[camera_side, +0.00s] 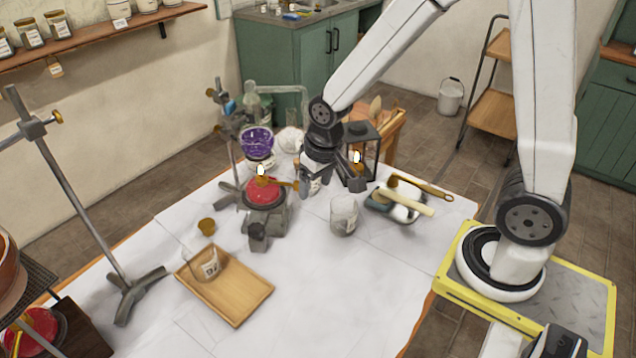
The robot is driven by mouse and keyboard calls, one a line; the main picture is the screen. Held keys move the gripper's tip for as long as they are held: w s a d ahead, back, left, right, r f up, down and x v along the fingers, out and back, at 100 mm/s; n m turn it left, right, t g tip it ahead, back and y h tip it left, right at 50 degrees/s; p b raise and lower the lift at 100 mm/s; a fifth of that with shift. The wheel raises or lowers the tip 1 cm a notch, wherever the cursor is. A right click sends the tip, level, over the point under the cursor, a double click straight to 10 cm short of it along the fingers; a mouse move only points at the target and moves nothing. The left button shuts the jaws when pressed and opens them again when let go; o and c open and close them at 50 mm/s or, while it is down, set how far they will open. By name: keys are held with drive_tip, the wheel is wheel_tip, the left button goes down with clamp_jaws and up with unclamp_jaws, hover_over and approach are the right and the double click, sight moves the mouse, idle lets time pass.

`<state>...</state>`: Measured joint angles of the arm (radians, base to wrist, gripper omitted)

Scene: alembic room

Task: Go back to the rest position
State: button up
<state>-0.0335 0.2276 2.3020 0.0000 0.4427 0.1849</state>
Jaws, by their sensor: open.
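My gripper (329,181) hangs from my white arm over the far middle of the white-topped table (290,290). Its dark fingers are apart, and no held object can be made out between them. A small labelled vessel (314,187) shows just below and behind the gripper; whether they touch cannot be told. The burner stand with a red top (264,192) is close on the left. A clear glass beaker (344,214) stands in front of the gripper, apart from it.
A purple-filled flask (257,143) stands by a metal stand behind the burner. A dark lantern (362,150) is close on the right. A dish (380,205) holds tools. A wooden tray (248,296) bears a small beaker (209,264). The table's front right is clear.

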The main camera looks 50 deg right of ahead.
drive_tip(key=s+d+r+n, duration=0.1)
drive_tip(key=s, duration=0.6)
drive_tip(key=shift+n+t, duration=0.3)
drive_tip(key=shift+n, duration=0.1)
